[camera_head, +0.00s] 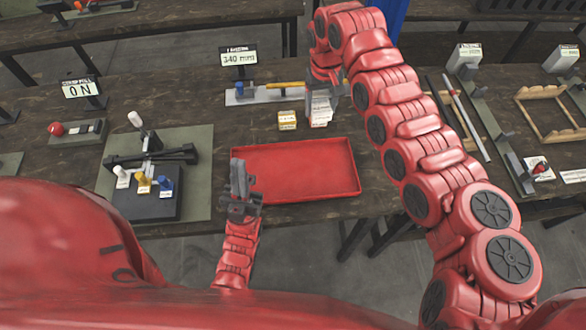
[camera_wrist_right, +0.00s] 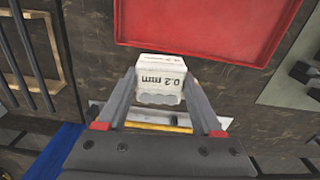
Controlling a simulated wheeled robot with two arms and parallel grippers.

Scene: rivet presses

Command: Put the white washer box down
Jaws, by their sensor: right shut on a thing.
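The white washer box (camera_head: 320,108) is at the back of the table, behind the red tray, next to a small yellow box (camera_head: 287,120). In the right wrist view the white box (camera_wrist_right: 161,75) reads "0.2 mm" and sits between the two fingers. My right gripper (camera_head: 325,88) is shut on it; the wrist view shows its fingertips (camera_wrist_right: 160,85) on either side. Whether the box touches the table cannot be told. My left gripper (camera_head: 240,180) is empty, in front of the red tray's left edge; its finger gap is not clear.
The red tray (camera_head: 296,198) lies empty in the middle of the table. A gauge with a yellow handle (camera_head: 285,85) and a "140 mm" display (camera_head: 238,58) stand behind. A press fixture (camera_head: 150,157) is at left; rails and a wooden frame (camera_head: 548,112) are at right.

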